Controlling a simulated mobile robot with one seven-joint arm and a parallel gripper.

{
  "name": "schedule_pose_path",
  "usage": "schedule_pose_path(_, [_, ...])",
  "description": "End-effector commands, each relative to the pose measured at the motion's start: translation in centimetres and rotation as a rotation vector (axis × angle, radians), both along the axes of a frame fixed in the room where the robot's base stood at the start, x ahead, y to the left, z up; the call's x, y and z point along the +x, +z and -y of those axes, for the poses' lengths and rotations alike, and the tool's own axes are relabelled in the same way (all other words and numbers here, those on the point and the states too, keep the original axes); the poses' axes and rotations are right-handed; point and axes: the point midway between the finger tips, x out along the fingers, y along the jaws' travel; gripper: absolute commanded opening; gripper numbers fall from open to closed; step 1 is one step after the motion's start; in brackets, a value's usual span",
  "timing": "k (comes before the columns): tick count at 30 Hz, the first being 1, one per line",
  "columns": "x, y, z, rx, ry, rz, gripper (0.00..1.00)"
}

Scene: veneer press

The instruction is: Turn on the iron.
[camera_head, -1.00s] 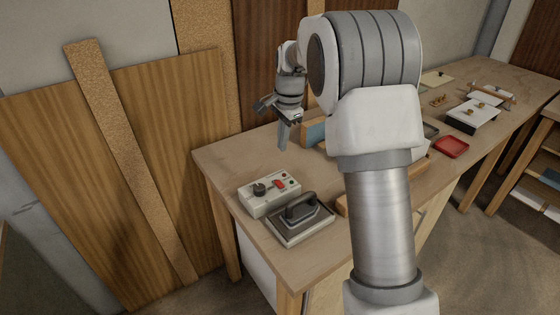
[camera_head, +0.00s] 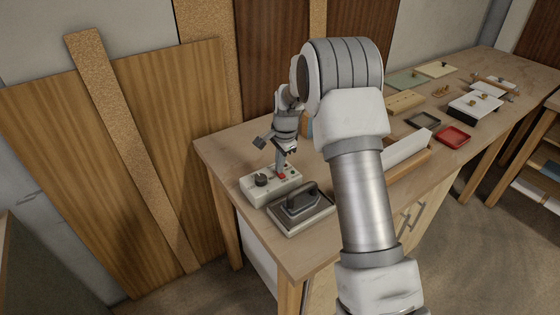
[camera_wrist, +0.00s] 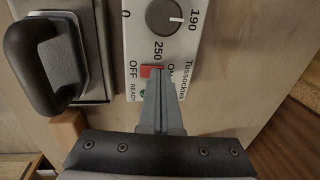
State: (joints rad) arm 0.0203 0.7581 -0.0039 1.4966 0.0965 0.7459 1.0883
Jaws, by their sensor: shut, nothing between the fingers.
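The iron (camera_head: 303,204) rests on its grey stand at the near corner of the bench; its black handle (camera_wrist: 35,72) fills the left of the wrist view. Behind it stands a pale control box (camera_head: 258,196) with a black dial (camera_head: 261,180), marked 0, 190 and 250. A red rocker switch (camera_wrist: 150,71) sits between the OFF and ON labels. My gripper (camera_head: 281,173) is shut and empty, pointing down. Its fingertips (camera_wrist: 157,82) are at the red switch, on the ON side, and partly cover it. I cannot tell whether they touch or press it, nor which way it is set.
A green lamp (camera_wrist: 142,93) near READY is partly hidden by the fingers. Wooden boards (camera_head: 170,150) lean against the wall at left. A red tray (camera_head: 453,137) and a white box (camera_head: 474,108) stand farther right on the bench. My arm hides the bench middle.

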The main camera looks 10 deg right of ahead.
Motion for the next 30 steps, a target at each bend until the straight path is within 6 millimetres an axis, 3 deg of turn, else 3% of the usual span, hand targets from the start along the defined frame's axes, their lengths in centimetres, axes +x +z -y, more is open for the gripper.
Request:
schedule_pose_path(18, [0.2, -0.9, -0.1, 0.000, -0.002, -0.004, 0.00])
schedule_pose_path(30, [-1.5, -1.0, 0.6, -0.001, 0.000, -0.015, 0.00])
